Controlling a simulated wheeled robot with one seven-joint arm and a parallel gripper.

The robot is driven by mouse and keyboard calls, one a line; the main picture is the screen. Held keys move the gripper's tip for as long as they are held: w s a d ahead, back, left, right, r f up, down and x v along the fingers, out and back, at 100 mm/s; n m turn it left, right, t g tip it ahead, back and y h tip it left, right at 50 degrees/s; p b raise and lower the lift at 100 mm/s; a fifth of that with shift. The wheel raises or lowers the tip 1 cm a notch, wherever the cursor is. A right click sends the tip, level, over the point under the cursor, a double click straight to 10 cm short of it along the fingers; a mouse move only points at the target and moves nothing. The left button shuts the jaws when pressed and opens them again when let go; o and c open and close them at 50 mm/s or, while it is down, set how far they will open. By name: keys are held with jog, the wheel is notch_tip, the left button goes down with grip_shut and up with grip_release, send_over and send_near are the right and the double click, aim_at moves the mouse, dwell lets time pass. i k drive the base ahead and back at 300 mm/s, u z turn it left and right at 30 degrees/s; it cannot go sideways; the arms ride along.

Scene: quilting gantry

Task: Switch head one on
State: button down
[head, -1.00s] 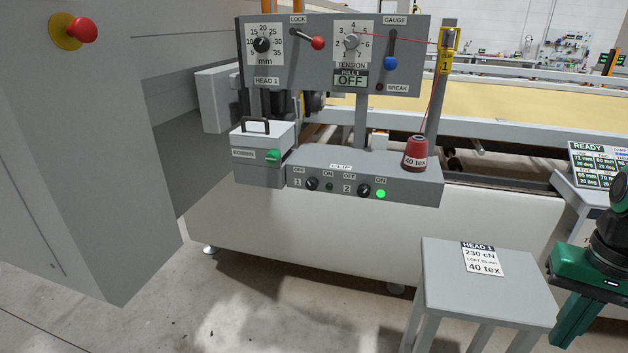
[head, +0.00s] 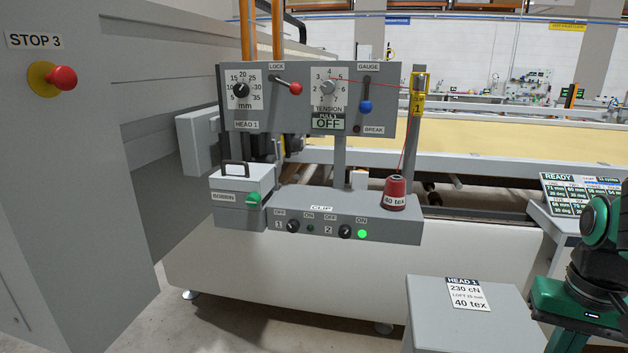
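The clip panel (head: 270,222) carries two rotary switches. The switch marked 1 (head: 293,226) has OFF at its left and ON at its right; its pointer is too small to read surely. The lamp beside it (head: 310,228) is dark. The switch marked 2 (head: 345,231) has its lamp (head: 362,233) lit green. Above, the HEAD 1 panel (head: 300,117) has a mm dial, a red-knobbed LOCK lever, a TENSION dial, a display (head: 327,124) reading OFF and a blue-knobbed GAUGE lever. My gripper (head: 563,320) is at the lower right, well apart from the panel; its fingertips are not clear.
A grey stand (head: 440,315) with a HEAD 1 card reading 230 cN and 40 tex is at the front right. A red 40 tex cone (head: 395,192) stands on the clip panel. A bobbin box (head: 240,200) is at its left. A grey cabinet (head: 80,180) with a red stop button fills the left.

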aim_at(293, 226)
jog(key=z, duration=1.1)
jog(key=k, duration=1.25)
jog(key=u, duration=1.2)
jog(key=i, duration=0.5)
jog(key=z, duration=0.05)
